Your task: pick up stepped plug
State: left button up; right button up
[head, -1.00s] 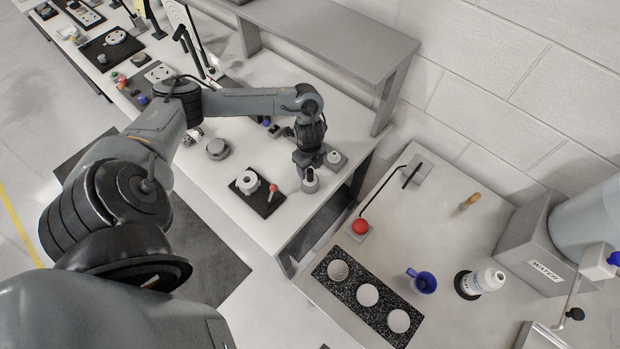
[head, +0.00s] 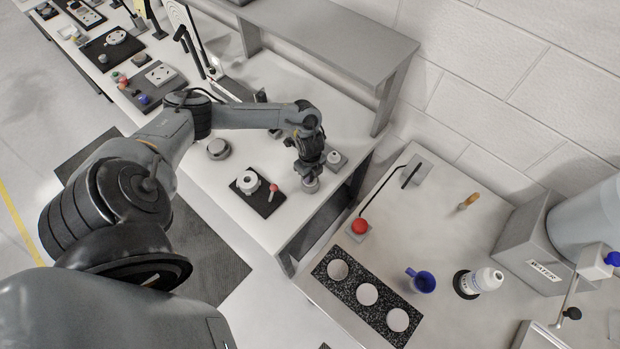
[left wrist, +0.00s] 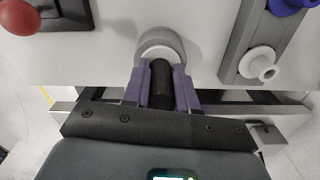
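A round grey piece (left wrist: 160,42) with a dark cylinder (left wrist: 161,84) in line with it stands on the white table; I take it to be the stepped plug. In the head view its grey base (head: 310,186) shows below my left gripper (head: 312,172), near the table's right edge. In the left wrist view the purple fingers of my left gripper (left wrist: 161,92) lie on both sides of the dark cylinder, very close to it. I cannot tell whether they press on it. My right gripper is not in view.
A white stepped knob (left wrist: 262,64) on a grey block stands close to the right of the gripper. A black plate (head: 262,204) with a white ring (head: 247,182) and a red-topped lever (head: 273,188) lies to the left. A grey shelf (head: 330,38) runs behind.

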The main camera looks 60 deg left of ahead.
pick_arm(q)
grip_shut()
jog(key=shift+r, duration=0.1)
